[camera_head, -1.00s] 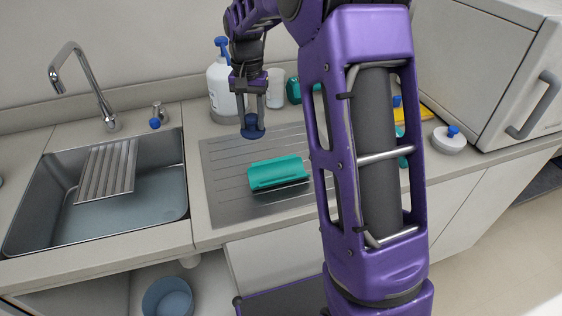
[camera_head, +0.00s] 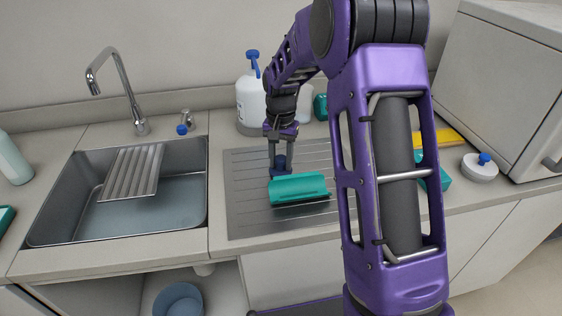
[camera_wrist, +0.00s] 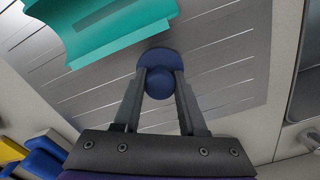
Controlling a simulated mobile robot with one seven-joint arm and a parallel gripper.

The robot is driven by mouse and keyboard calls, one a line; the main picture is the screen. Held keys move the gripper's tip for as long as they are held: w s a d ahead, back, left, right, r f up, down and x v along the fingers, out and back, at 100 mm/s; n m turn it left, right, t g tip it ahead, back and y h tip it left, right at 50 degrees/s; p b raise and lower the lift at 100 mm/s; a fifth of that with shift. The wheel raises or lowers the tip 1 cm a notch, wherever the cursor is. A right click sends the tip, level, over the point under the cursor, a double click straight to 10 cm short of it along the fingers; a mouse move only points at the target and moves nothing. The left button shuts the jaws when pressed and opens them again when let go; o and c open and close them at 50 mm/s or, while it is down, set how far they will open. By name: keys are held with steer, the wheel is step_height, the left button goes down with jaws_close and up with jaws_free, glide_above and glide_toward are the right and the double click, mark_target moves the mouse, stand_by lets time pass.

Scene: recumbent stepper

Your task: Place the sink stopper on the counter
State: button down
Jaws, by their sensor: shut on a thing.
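The sink stopper appears to be the dark blue disc with a round knob in my gripper. In the head view the stopper (camera_head: 279,166) is partly hidden by the fingers and the teal holder. In the wrist view the stopper (camera_wrist: 146,58) shows with its knob between the fingertips. My gripper (camera_head: 280,150) is shut on the knob and points down; it also shows in the wrist view (camera_wrist: 163,85). The stopper is at or just above the metal drainboard (camera_head: 245,200), right behind the teal holder; I cannot tell whether it touches. The counter (camera_head: 222,240) surrounds the drainboard.
The teal holder (camera_head: 299,188) lies very close in front of the stopper. A sink (camera_head: 150,200) with a ribbed rack is at left. A white pump bottle (camera_head: 251,97) stands behind my gripper. A white round item with a blue knob (camera_head: 480,168) sits at right.

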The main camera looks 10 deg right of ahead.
steer(key=shift+f, duration=0.2)
steer(key=shift+f, duration=0.15)
steer(key=shift+c, duration=2.3)
jaws_free()
steer(key=shift+r, duration=0.2)
